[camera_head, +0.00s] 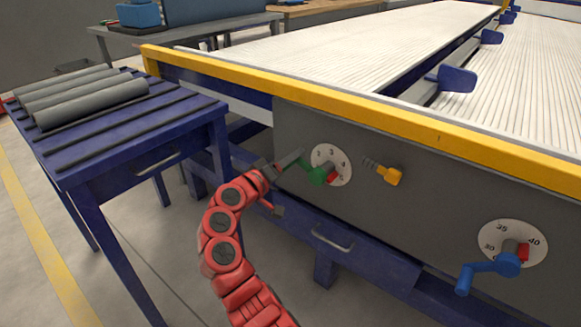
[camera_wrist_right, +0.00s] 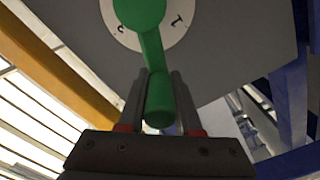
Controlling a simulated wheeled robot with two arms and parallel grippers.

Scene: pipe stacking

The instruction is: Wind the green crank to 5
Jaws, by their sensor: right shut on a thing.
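The green crank (camera_head: 317,175) sits on a round white dial (camera_head: 341,160) on the grey panel. Digits 3 and 4 can be read on the dial, and a red pointer shows at its lower edge beside the crank hub. My right gripper (camera_head: 289,160) reaches the crank's handle from the left. In the right wrist view the gripper (camera_wrist_right: 158,103) is shut on the green handle (camera_wrist_right: 158,108), with one finger on each side. The crank arm runs up to the hub, which covers part of the dial (camera_wrist_right: 178,22). My left gripper is not in view.
A yellow handle (camera_head: 390,175) sits right of the dial. A blue crank (camera_head: 506,265) on a second dial (camera_head: 497,232) is farther right. A yellow rail (camera_head: 350,105) runs above the panel. A blue table (camera_head: 130,135) with grey pipes (camera_head: 92,102) stands left.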

